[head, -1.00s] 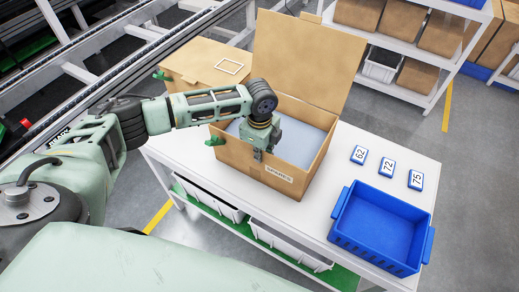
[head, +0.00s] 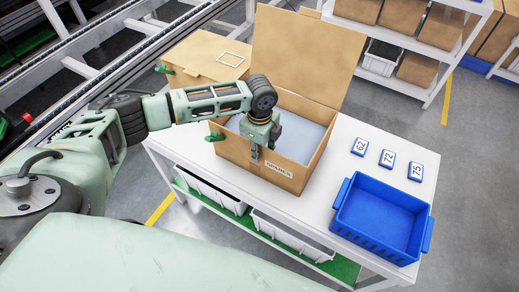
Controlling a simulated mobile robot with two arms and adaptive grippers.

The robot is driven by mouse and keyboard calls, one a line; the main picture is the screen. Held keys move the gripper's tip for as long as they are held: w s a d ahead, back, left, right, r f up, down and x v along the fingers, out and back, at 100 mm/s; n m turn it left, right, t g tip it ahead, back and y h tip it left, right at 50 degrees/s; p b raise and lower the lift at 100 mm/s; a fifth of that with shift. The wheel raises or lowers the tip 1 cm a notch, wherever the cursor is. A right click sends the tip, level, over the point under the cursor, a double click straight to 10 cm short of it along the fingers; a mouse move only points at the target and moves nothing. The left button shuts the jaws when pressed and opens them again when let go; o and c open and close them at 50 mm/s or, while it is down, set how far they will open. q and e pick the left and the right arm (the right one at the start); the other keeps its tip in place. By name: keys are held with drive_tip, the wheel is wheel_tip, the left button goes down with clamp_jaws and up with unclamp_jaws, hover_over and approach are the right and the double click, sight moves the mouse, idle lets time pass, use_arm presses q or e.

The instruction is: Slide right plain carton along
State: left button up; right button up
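A tan open carton (head: 235,153) with a raised lid flap and a small printed label on its front stands on the white table. A pale grey-blue surface shows inside it. My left gripper (head: 256,153) points down at the carton's front wall, overlapping its top edge in the head view. I cannot tell whether it touches the wall or how far its fingers are apart. A second, closed carton (head: 195,58) with a white square outline on top lies behind to the left, partly hidden by my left arm and the open carton. My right gripper is out of view.
A blue bin (head: 380,220) sits at the table's (head: 325,170) right end, with number tags 62, 72 and 75 (head: 416,171) behind it. A conveyor frame (head: 110,88) runs along the left. White bins (head: 290,236) sit below. Shelves (head: 410,40) stand behind.

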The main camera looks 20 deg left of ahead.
use_arm(q)
wheel_tip(320, 180, up, 12)
drive_tip(key=shift+r, duration=0.1)
idle(0.5)
idle(0.4)
